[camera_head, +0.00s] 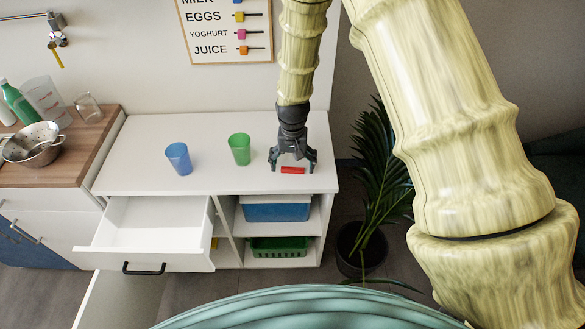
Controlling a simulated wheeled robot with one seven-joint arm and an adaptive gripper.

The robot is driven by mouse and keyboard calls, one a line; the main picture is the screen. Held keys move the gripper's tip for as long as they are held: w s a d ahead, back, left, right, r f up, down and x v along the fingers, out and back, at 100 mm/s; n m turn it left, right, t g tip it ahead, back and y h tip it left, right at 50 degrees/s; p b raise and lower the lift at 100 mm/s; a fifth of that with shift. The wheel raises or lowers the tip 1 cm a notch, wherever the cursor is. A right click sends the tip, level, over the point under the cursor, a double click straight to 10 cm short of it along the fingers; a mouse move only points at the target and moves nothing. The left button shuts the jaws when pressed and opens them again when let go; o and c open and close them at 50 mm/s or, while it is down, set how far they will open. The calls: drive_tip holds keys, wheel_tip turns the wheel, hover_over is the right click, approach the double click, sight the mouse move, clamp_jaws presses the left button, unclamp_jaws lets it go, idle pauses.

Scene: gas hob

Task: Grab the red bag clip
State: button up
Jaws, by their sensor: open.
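The red bag clip (292,170) is a small red bar lying on the white cabinet top (145,140), near its front right edge. My gripper (292,164) points down with its dark fingers spread open, one on each side of the clip. The fingertips are close to the cabinet top. I cannot tell whether they touch the clip or the surface.
A green cup (240,149) and a blue cup (179,158) stand left of my gripper. Below, a white drawer (150,228) is pulled open. A wooden counter (85,145) with a colander (33,143) is at left; a plant (385,170) stands right of the cabinet.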

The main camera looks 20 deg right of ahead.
drive_tip(key=shift+f, duration=0.2)
drive_tip(key=c, duration=0.8)
drive_tip(key=shift+r, duration=0.15)
